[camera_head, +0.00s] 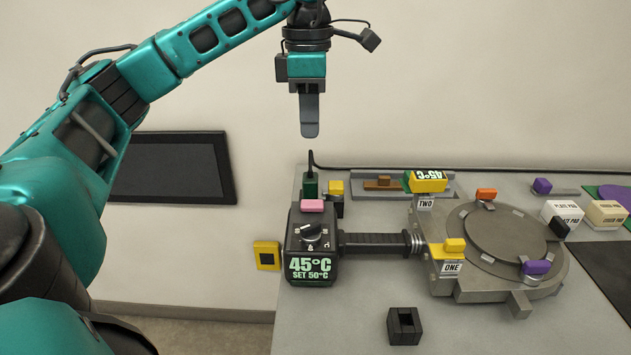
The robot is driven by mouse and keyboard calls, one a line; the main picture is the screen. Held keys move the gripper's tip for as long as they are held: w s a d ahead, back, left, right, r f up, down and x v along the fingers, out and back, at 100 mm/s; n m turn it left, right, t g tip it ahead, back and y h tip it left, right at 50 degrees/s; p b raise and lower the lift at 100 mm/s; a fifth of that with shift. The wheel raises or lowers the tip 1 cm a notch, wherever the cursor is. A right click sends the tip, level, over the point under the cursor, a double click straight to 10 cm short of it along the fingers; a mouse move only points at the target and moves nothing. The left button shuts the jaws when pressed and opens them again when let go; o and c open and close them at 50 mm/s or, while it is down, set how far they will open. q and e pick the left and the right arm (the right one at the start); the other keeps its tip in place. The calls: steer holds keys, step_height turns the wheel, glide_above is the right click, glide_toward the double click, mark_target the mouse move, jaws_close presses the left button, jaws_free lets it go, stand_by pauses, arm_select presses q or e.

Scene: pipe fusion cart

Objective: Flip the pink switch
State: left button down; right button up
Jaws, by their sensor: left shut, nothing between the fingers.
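The pink switch (312,206) is a small pink block on top of the black control box (295,238), toward its back edge. The box has a dial below the switch and a green display reading 45°C, SET 50°C. My left gripper (310,130) points straight down in the air above the box. Its fingers are shut with nothing between them. It is well above the pink switch and does not touch it. I cannot tell from the picture which way the switch is set. My right gripper is not in view.
A black ribbed handle (375,244) joins the box to a round grey plate (505,235) on the cart top (345,310). A green block with a dark upright stem (310,186) stands behind the switch. A black hollow block (404,327) sits at the front. A dark wall panel (172,168) is at left.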

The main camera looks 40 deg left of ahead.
arm_select(q)
steer(key=shift+a+r, duration=0.2)
steer(key=shift+a, duration=0.1)
steer(key=b, duration=0.1)
glide_toward(308, 204)
step_height(308, 204, down, 7)
steer(key=shift+r, duration=0.1)
stand_by(0.3)
steer(key=shift+b, duration=0.3)
